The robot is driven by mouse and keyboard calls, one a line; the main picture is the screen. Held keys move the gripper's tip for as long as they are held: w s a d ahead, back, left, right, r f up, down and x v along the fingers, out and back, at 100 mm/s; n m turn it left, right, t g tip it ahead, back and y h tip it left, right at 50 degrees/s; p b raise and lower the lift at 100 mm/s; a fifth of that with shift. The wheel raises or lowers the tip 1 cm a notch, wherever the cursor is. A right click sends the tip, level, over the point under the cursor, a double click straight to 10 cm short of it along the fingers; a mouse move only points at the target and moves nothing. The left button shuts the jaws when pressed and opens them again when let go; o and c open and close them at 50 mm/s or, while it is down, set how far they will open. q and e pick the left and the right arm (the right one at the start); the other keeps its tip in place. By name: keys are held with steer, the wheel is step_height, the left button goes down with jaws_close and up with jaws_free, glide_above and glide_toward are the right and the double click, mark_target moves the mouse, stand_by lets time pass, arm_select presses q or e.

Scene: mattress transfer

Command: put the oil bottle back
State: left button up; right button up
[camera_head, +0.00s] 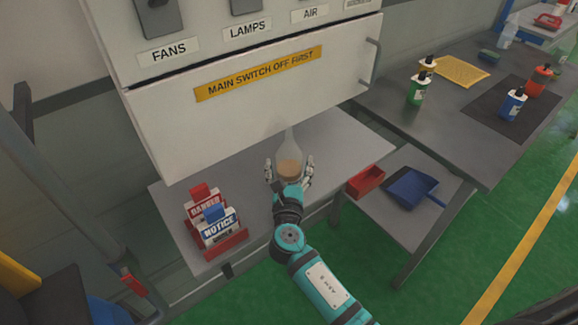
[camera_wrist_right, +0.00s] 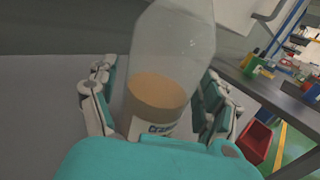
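A clear bottle (camera_head: 289,162) with amber liquid in its lower part stands at the small grey table under the cabinet. In the right wrist view the bottle (camera_wrist_right: 170,70) fills the middle, with a partly hidden label at its base. My right gripper (camera_head: 289,172) is around the bottle, one finger on each side. In the right wrist view the gripper's fingers (camera_wrist_right: 160,105) look spread, with a narrow gap beside the bottle, so it appears open. Whether the bottle's base touches the table is hidden by my gripper. My left gripper is not in view.
A cabinet drawer front (camera_head: 250,90) overhangs the small table (camera_head: 240,180). Danger and notice signs stand in a red holder (camera_head: 225,245). A red bin (camera_head: 366,181) and blue dustpan (camera_head: 412,188) lie right. The workbench (camera_head: 440,120) holds a green bottle (camera_head: 418,90), blue bottle (camera_head: 513,104) and red bottle (camera_head: 538,80).

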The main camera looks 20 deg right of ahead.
steer(key=shift+r, duration=0.25)
steer(key=b+v, duration=0.2)
steer(key=v, duration=1)
steer(key=shift+f, duration=0.1)
